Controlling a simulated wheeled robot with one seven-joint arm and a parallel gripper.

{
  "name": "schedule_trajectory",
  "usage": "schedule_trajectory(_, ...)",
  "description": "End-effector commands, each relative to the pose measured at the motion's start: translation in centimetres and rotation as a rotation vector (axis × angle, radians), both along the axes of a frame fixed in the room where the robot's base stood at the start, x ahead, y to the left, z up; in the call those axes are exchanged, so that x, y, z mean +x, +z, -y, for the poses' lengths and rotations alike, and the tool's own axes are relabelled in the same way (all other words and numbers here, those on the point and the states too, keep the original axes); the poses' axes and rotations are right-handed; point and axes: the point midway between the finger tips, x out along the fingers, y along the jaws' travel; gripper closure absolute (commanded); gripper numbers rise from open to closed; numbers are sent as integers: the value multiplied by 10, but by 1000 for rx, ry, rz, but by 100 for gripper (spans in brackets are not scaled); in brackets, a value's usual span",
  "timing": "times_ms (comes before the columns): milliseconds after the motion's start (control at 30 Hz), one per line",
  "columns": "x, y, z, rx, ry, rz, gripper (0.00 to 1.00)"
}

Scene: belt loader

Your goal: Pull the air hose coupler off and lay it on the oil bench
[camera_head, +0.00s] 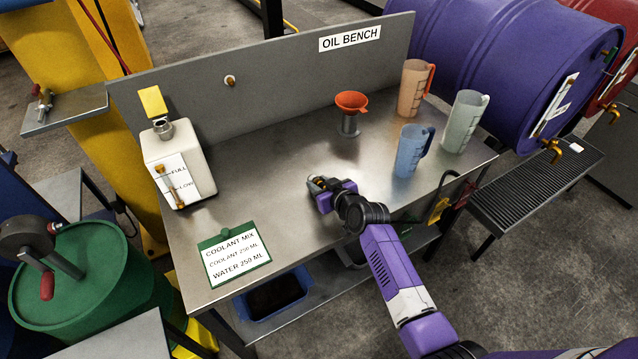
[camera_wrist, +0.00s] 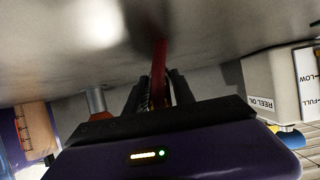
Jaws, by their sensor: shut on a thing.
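My gripper (camera_head: 322,186) is low over the middle of the oil bench (camera_head: 270,150). In the wrist view its two dark fingers (camera_wrist: 160,92) are shut on a narrow dark red piece (camera_wrist: 159,62), which I take for the air hose coupler. The piece reaches forward beyond the fingertips. In the head view only a small metallic-looking bit shows at the fingertips; the rest is hidden by the gripper. Whether the piece touches the bench top I cannot tell. A small brass fitting (camera_head: 230,81) sticks out of the bench's back panel.
A white jug (camera_head: 180,160) stands at the bench's left. An orange funnel (camera_head: 351,102) on a stand is behind my gripper. Orange (camera_head: 412,90), blue (camera_head: 410,150) and clear (camera_head: 464,122) measuring jugs stand right. A coolant card (camera_head: 235,258) lies front left. Bench between is bare.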

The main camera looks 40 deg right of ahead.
Motion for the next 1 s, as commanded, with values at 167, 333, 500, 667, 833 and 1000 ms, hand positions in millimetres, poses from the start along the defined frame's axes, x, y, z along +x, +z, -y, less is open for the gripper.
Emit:
schedule_trajectory(167,0,1,0,0,0,1,46)
schedule_trajectory(333,0,1,0,0,0,1,44)
schedule_trajectory(500,-1,0,-1,0,0,-1,44)
schedule_trajectory(667,-11,5,-4,-1,0,0,44)
schedule_trajectory(833,-33,15,-10,-1,0,1,44)
schedule_trajectory(1000,-53,25,-16,0,0,0,44)
